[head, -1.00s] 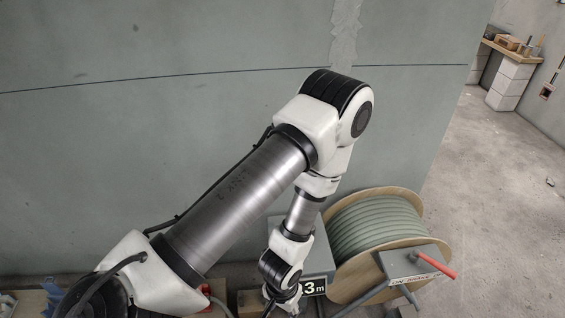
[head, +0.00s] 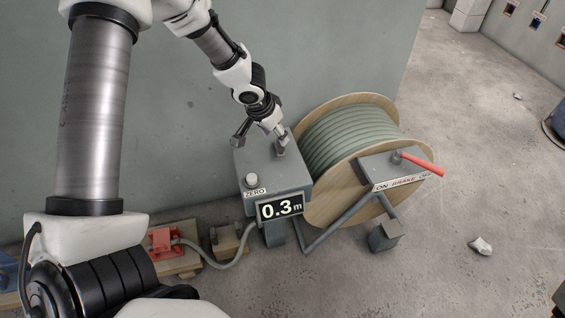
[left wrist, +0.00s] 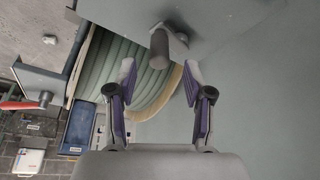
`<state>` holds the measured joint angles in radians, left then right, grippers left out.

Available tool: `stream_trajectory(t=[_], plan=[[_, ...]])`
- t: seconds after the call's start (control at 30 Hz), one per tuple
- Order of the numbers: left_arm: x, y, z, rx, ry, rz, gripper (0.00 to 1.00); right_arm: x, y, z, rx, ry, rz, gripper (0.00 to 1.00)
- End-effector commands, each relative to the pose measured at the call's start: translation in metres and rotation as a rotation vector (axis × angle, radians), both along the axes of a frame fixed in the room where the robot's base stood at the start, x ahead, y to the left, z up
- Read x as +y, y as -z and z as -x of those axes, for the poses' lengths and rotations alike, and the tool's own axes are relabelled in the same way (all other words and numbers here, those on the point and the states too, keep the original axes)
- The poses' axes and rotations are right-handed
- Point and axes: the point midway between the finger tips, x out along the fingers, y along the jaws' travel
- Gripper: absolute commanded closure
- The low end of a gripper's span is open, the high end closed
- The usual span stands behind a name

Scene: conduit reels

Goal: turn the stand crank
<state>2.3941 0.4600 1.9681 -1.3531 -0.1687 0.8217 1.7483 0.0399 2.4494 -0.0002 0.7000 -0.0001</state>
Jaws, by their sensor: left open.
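The stand crank, a grey arm with a dark round grip (left wrist: 159,48), shows in the left wrist view just ahead of and between the fingertips. In the head view the crank (head: 281,149) is on top of the grey counter box, partly hidden by the gripper. My left gripper (left wrist: 159,75) is open, one finger on each side of the grip's line. In the head view the left gripper (head: 263,134) hangs over the box; contact with the crank cannot be told. My right gripper is not in view.
The reel of green conduit (head: 350,137) stands right of the counter box (head: 285,178). The display (head: 281,208) reads 0.3 m. A red brake lever (head: 418,163) sticks out at the right. A red clamp (head: 162,241) is at lower left. Floor at right is mostly clear.

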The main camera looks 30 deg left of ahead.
Motion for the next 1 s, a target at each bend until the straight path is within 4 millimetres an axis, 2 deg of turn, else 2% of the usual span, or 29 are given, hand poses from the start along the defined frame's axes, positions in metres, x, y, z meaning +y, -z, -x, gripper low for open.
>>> stream_trajectory(t=[0.03, 0.17, 0.4, 0.53, 0.83, 0.87, 0.9, 1.0], plan=[[0.001, 0.003, -0.003, -0.020, -0.005, 0.008, 0.49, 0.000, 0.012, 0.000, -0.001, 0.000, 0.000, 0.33], [0.000, 0.002, -0.009, -0.030, -0.005, 0.007, 0.49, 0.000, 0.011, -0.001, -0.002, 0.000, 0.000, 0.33], [-0.002, 0.044, -0.025, -0.027, -0.001, 0.006, 0.49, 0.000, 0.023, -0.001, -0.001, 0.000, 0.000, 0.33], [-0.003, 0.061, -0.032, -0.028, -0.002, 0.007, 0.49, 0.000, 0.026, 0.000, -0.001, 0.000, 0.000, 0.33], [-0.004, 0.066, -0.035, -0.028, -0.002, 0.009, 0.49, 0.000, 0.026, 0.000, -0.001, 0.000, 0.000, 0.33], [-0.004, 0.066, -0.035, -0.028, -0.002, 0.009, 0.56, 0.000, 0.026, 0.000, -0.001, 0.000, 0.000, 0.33], [-0.004, 0.066, -0.035, -0.028, -0.002, 0.009, 0.70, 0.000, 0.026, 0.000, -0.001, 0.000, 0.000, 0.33], [-0.004, 0.066, -0.034, -0.028, -0.002, 0.009, 1.00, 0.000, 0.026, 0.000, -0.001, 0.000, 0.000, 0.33]])
